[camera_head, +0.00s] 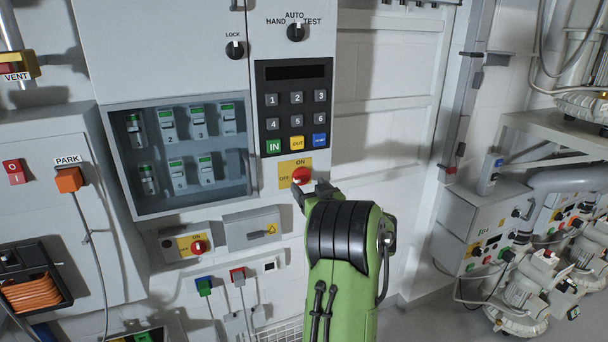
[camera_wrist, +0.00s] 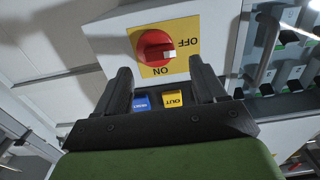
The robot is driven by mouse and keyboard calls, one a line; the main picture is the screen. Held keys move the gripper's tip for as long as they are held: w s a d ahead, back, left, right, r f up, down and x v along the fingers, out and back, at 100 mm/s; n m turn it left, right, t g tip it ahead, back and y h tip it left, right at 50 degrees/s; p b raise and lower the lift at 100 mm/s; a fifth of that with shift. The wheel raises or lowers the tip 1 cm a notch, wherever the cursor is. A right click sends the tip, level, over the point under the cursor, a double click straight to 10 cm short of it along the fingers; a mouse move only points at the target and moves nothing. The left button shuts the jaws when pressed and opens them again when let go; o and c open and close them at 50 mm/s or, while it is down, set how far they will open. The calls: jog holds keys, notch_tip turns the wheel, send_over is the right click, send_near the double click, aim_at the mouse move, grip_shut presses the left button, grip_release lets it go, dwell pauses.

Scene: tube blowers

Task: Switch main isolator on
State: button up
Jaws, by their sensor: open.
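A red rotary isolator knob (camera_head: 302,175) on a yellow ON/OFF plate sits below the keypad in the head view. It also shows in the wrist view (camera_wrist: 154,47), where the picture is upside down. Its handle lies roughly level, toward the OFF mark. My gripper (camera_head: 305,190) is just below and in front of this knob, partly covering it. I cannot tell whether a finger touches the knob. A second red knob (camera_head: 198,247) on a yellow plate sits lower left.
The keypad (camera_head: 293,105) is just above the isolator. A glazed breaker box (camera_head: 180,210) is to the left. LOCK (camera_head: 235,50) and AUTO (camera_head: 296,32) selectors sit higher. Pumps and pipes (camera_head: 520,300) stand at the right. The pale wall panel (camera_head: 380,130) beside the cabinet is clear.

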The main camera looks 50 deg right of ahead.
aim_at(303, 179)
jog(key=x, duration=0.4)
jog(key=shift+p, duration=0.35)
jog(key=shift+s, duration=0.1)
jog(key=c, duration=1.1)
jog(key=shift+o, duration=0.2)
